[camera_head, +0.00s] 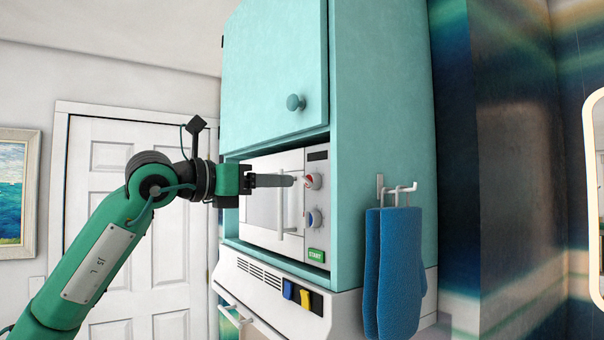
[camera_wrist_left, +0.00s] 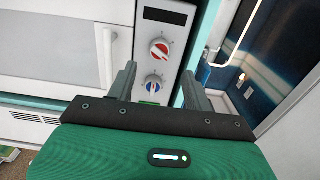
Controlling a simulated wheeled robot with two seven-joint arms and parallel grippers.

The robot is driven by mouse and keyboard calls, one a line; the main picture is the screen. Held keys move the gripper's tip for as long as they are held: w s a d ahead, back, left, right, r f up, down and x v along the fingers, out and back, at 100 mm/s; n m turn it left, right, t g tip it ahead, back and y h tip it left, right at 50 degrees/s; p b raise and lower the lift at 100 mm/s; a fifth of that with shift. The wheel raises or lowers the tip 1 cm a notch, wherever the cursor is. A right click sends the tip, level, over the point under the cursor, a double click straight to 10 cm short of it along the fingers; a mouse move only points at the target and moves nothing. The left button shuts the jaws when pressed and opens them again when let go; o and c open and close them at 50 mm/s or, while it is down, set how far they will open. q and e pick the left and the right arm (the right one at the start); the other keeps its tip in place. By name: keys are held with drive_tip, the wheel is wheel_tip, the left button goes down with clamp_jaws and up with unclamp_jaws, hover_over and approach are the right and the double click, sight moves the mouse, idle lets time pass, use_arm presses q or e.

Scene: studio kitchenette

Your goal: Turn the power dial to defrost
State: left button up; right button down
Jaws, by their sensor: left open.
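A white microwave (camera_head: 262,216) sits in the teal cabinet. Its control panel carries a red-and-white dial (camera_head: 313,181) above a blue-and-white dial (camera_head: 313,219); the wrist view shows the red dial (camera_wrist_left: 159,49) and the blue dial (camera_wrist_left: 153,83). I cannot read the dial labels or tell which one is the power dial. My left gripper (camera_head: 297,181) is open, its fingers pointing at the panel, close to the red dial in the head view. In the left wrist view the fingertips (camera_wrist_left: 159,70) stand either side of the dials; contact cannot be told. My right gripper is not in view.
The microwave's vertical door handle (camera_head: 281,208) is left of the panel, and a green START button (camera_head: 316,255) is below the dials. Blue oven mitts (camera_head: 394,270) hang on the cabinet side. A cabinet door with a knob (camera_head: 295,102) is above.

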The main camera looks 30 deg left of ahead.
sight(304, 181)
use_arm(q)
drive_tip(key=p+x, duration=0.2)
drive_tip(key=x, duration=0.4)
drive_tip(key=shift+w+d, duration=0.1)
drive_tip(key=shift+w, duration=0.2)
drive_tip(key=shift+w+d, duration=0.1)
drive_tip(key=shift+w, duration=0.15)
drive_tip(key=c, duration=1)
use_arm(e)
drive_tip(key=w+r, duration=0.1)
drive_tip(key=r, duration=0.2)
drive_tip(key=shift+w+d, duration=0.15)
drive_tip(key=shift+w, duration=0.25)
